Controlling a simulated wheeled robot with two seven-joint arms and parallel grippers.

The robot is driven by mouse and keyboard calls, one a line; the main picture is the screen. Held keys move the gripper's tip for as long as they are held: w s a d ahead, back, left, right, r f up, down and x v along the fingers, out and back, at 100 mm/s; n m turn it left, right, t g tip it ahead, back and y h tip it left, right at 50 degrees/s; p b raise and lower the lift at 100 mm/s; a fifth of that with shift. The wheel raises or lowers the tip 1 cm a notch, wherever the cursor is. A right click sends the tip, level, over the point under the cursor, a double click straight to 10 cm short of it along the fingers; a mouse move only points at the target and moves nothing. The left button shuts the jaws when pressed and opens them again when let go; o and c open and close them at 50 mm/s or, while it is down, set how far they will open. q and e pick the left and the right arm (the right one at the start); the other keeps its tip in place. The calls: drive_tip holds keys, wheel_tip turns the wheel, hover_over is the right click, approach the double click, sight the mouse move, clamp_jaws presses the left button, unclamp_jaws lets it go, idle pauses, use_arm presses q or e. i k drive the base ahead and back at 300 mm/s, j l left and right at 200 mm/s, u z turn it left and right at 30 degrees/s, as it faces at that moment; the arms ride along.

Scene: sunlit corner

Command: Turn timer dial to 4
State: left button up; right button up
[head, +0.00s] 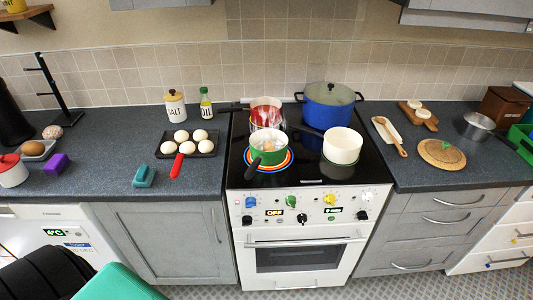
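The white stove (310,232) stands in the middle of the head view. Its front panel carries a blue dial (250,202), a green dial (291,201) and a yellow dial (330,199) in an upper row. Black knobs sit lower, at the left (247,220), middle (302,218) and right (361,215). A display (274,212) reads OFF, and a second display (335,210) shows small green characters that I cannot read. I cannot tell which dial is the timer, nor its setting. Neither of my grippers is in view.
A black handle (253,169) reaches toward the front edge. The oven door handle (304,241) runs below the panel.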

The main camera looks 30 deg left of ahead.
sight(361, 215)
drive_tip(key=i+j+u, duration=0.55)
drive_tip(key=i, duration=0.3)
drive_tip(key=z, duration=1)
